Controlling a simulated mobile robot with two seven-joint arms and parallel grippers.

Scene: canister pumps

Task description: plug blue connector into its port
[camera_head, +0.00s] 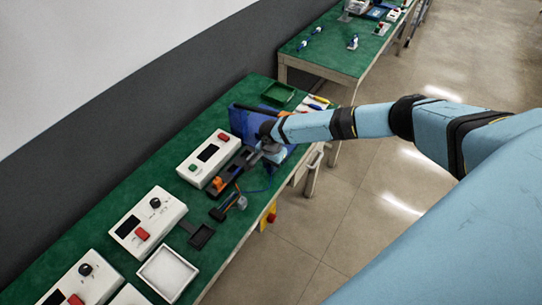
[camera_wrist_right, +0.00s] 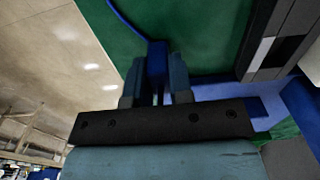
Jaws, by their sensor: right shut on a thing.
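My right gripper (camera_wrist_right: 157,75) is shut on the blue connector (camera_wrist_right: 157,60) in the right wrist view. A blue cable (camera_wrist_right: 122,20) runs from the connector to the upper left. In the head view my right gripper (camera_head: 268,150) is over the green bench, and the connector is too small to make out there. A dark block with a light grey patch (camera_wrist_right: 262,52) lies to the right of the connector, apart from it. I cannot tell which opening is the blue port. My left gripper is not in view.
The green bench (camera_head: 120,190) holds white boxes with buttons, one with a green button (camera_head: 208,158) and one with a red button (camera_head: 148,222). A white tray (camera_head: 167,274), a small black tray (camera_head: 201,236), a green bin (camera_head: 278,94) and a dark device with orange parts (camera_head: 219,183) are close by.

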